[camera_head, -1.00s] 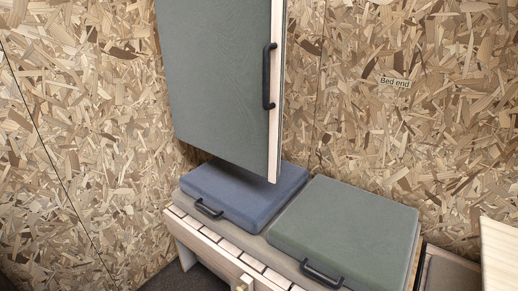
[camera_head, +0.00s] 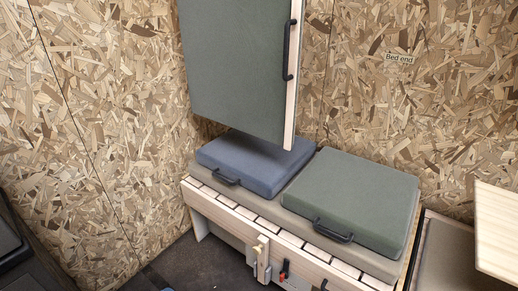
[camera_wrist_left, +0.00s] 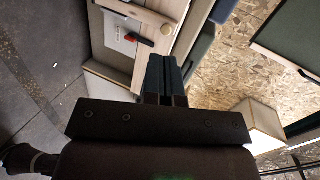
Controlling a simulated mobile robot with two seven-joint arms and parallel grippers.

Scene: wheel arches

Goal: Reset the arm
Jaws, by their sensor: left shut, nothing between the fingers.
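My left gripper (camera_wrist_left: 165,75) shows in the left wrist view with its two dark fingers together and nothing between them. It points toward the bench, with pale wooden panels beyond the fingertips. How close it is to them I cannot tell. In the head view neither gripper can be made out. My right gripper is not in view.
A slatted wooden bench (camera_head: 230,212) stands against chipboard walls. It carries a blue cushion (camera_head: 258,162) and a green cushion (camera_head: 352,197), each with a black handle. A green panel (camera_head: 237,65) hangs above. Dark floor (camera_head: 195,265) lies clear in front.

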